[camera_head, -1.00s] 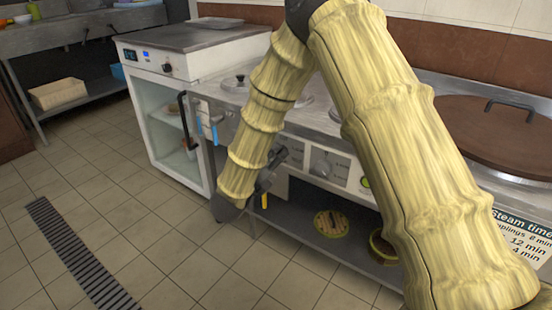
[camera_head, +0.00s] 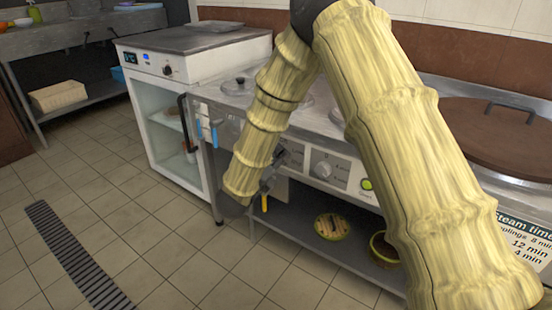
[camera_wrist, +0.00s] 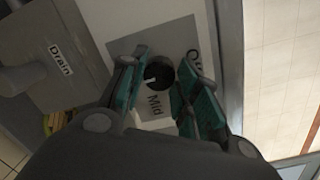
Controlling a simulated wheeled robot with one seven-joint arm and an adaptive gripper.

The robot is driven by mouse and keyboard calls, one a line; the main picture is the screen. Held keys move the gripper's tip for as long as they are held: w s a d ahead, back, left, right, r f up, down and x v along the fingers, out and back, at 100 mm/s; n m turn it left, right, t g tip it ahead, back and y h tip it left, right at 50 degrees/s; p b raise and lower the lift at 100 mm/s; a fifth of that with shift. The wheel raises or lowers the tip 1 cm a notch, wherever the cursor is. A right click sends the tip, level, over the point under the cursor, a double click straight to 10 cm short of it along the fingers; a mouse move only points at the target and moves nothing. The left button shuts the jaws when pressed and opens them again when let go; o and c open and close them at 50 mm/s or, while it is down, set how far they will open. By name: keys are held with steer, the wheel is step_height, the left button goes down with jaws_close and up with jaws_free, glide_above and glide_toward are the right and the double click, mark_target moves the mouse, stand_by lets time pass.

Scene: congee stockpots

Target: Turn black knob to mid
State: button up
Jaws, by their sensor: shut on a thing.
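The black knob (camera_wrist: 158,72) shows in the wrist view between the teal-padded fingers of my gripper (camera_wrist: 160,78). My gripper is shut on it. A short white mark on the knob points to the left and slightly down in that view. The word "Mid" (camera_wrist: 155,105) is printed on the plate just below the knob, and a partly hidden label, seemingly "Off" (camera_wrist: 195,62), is to its right. In the head view my gripper (camera_head: 270,180) is at the front panel of the stove. The black knob cannot be made out there behind my gripper.
A "Drain" label (camera_wrist: 61,60) and a grey handle (camera_wrist: 22,78) are left of the knob plate. A lower shelf holds a round yellow-rimmed item (camera_head: 331,226).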

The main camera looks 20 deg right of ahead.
steer(key=shift+r, duration=0.1)
steer(key=shift+r+n+p, duration=0.15)
steer(key=shift+n+p, duration=0.85)
steer(key=shift+p, duration=0.2)
steer(key=n+g+p, duration=0.1)
steer(key=n+p, duration=0.6)
steer(key=p, duration=0.1)
steer(key=shift+n, duration=0.4)
steer(key=shift+f+n+p, duration=0.2)
steer(key=shift+n+p, duration=0.35)
steer(key=shift+n, duration=0.15)
steer(key=o, duration=1)
steer(key=shift+f, duration=0.1)
